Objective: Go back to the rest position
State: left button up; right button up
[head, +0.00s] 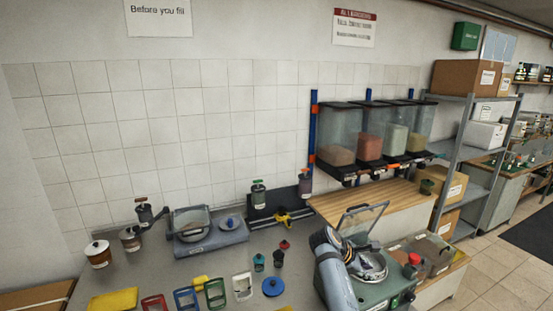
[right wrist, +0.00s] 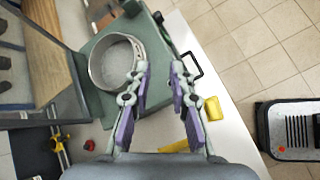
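My right gripper (right wrist: 160,72) is open in the right wrist view, with a clear gap between its purple-padded fingers and nothing held. It is over the green machine (right wrist: 97,55), whose round metal pan (right wrist: 113,62) lies just left of the fingers. I cannot tell whether a finger touches the pan rim. In the head view my right arm reaches up from the bottom and the gripper (head: 350,250) is beside the pan (head: 370,266), partly hidden. The machine's clear lid (head: 362,218) stands raised. My left gripper is in neither view.
Jars, a scale (head: 210,245) and coloured frames stand on the grey counter left of my arm. Hoppers (head: 370,140) hang above a wooden board (head: 370,207). A metal shelf (head: 462,150) stands at the right. Tiled floor (head: 490,270) is clear there.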

jog(key=s+d+f+m+y, duration=0.3)
jog(key=s+f+m, duration=0.5)
jog(key=s+f, duration=0.5)
jog(key=s+a+r+m+y, duration=0.1)
jog(key=s+a+m+y, duration=0.15)
jog(key=s, duration=0.75)
jog(key=s+a+r+m+y, duration=0.2)
jog(key=s+a+m, duration=0.15)
jog(key=s, duration=0.55)
notch_tip(320, 180, down, 33)
jog(key=s+d+m+b, duration=0.1)
jog(key=s+d+b, duration=0.2)
jog(key=b, duration=0.4)
pick_arm(q)
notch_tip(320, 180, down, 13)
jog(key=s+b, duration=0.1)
jog(key=b, duration=0.5)
pick_arm(e)
jog(key=s+f, duration=0.9)
jog(key=f, duration=0.2)
jog(key=s+d+f+g, duration=0.1)
jog(key=s+f, duration=0.8)
jog(key=f, duration=0.3)
jog(key=shift+s+g, duration=0.3)
